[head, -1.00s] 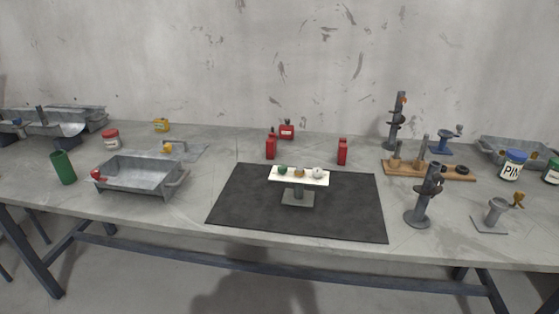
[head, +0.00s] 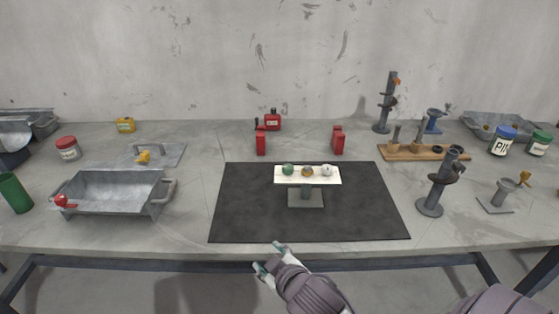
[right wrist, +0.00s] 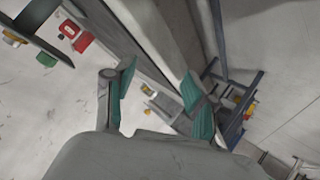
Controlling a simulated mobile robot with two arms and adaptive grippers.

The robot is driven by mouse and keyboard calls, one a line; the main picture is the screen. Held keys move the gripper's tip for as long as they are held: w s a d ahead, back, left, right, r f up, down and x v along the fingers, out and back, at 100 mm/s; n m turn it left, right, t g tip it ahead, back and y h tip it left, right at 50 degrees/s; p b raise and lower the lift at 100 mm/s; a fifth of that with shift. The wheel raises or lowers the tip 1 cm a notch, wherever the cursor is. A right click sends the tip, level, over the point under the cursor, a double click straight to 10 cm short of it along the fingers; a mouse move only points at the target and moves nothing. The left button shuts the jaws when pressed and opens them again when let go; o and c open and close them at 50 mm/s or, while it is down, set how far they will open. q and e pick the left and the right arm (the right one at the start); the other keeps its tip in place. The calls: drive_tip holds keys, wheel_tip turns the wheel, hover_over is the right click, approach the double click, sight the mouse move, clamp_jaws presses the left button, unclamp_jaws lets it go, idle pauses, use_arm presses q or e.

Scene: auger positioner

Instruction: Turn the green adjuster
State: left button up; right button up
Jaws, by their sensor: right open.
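The green adjuster (head: 288,169) is a small round knob at the left end of the face of a white panel (head: 316,181). The panel stands on a grey pedestal on a black mat (head: 245,215). A yellow-orange knob (head: 307,171) sits in the middle and a white knob (head: 327,170) at the right end. My right gripper (head: 268,258) is in front of the table's near edge, below and apart from the panel. Its teal-padded fingers are spread and empty in the right wrist view (right wrist: 155,92). My left gripper is not in view.
A metal tray (head: 110,208) with a red part stands left of the mat. Red containers (head: 261,143) stand behind the panel. Grey stands (head: 430,205) and a wooden board (head: 425,157) are at the right. The mat in front of the pedestal is clear.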

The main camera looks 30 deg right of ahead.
drive_tip(key=w+a+r+n+t+y, duration=0.25)
drive_tip(key=w+r+n+t, duration=0.2)
drive_tip(key=r, duration=0.45)
drive_tip(key=w+a+r+n+t+y, duration=0.2)
drive_tip(key=w+r+n+t+y, duration=0.25)
drive_tip(key=r, duration=0.45)
drive_tip(key=w+a+r+n+g+y, duration=0.25)
drive_tip(key=a+r+n+y, duration=0.4)
drive_tip(key=n+y, duration=0.4)
drive_tip(key=n+g+h, duration=1.4)
drive_tip(key=n+h, duration=0.1)
drive_tip(key=n, duration=0.1)
approach(288, 166)
drive_tip(key=p+x, duration=0.1)
drive_tip(key=x, duration=0.8)
drive_tip(key=shift+p, duration=0.3)
